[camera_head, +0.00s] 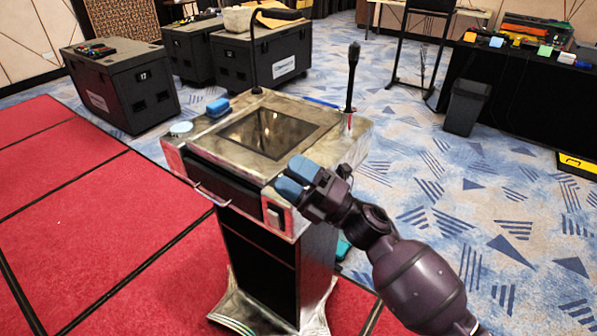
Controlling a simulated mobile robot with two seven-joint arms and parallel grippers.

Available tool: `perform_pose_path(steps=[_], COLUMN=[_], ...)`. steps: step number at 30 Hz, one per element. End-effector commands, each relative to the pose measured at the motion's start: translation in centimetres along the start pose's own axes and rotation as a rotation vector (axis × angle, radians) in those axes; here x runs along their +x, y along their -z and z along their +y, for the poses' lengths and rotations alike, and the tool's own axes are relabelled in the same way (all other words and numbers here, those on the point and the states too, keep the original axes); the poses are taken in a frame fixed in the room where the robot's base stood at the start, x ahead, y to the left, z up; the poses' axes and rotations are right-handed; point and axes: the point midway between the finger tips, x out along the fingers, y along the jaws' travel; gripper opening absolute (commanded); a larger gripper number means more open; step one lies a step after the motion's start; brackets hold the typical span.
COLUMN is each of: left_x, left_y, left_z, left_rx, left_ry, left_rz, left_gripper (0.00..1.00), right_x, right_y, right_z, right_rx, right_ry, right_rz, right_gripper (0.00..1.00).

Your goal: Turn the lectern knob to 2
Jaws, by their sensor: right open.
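The metal lectern (345,140) stands in the middle, with a dark screen (265,132) set in its sloped top. My right gripper (295,178) comes in from the lower right. Its two blue fingertips are open at the lectern's front right corner. I cannot tell whether they touch it. I cannot make out the knob or its numbers; the gripper covers part of that corner. A small pale patch (275,216) shows on the lectern's front below the fingertips. My left gripper is not in view.
Black cases (125,85) stand behind.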

Motion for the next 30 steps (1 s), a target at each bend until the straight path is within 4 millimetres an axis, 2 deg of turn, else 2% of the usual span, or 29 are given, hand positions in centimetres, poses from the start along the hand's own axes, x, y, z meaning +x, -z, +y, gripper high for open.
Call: perform_pose_path(steps=[1, 3, 6, 10, 15, 20, 23, 30], left_x=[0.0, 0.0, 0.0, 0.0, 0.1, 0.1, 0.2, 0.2], left_y=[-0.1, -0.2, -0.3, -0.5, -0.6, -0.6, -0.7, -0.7], left_z=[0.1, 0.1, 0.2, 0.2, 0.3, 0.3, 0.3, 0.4], left_rx=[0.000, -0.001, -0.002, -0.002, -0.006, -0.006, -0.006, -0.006], left_ry=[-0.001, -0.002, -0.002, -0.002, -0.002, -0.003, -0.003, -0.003], left_rz=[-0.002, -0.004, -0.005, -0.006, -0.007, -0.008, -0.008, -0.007], left_gripper=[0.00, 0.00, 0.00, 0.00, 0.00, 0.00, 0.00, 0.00], right_x=[1.6, 3.3, 5.1, 6.5, 6.8, 6.5, 6.1, 5.7], right_y=[0.8, 2.1, 3.9, 5.6, 6.0, 4.1, 1.8, -4.6], right_z=[0.4, 0.5, 0.4, -0.2, -1.5, -2.3, -2.1, 0.4], right_rx=[-0.083, -0.206, -0.381, -0.600, -0.862, -1.076, -1.186, -1.330], right_ry=[-0.001, 0.001, 0.007, 0.019, 0.056, 0.124, 0.190, 0.397], right_rz=[0.098, 0.243, 0.457, 0.738, 1.111, 1.467, 1.690, 2.137], right_gripper=[0.73, 0.73, 0.73, 0.73, 0.73, 0.73, 0.73, 0.73])
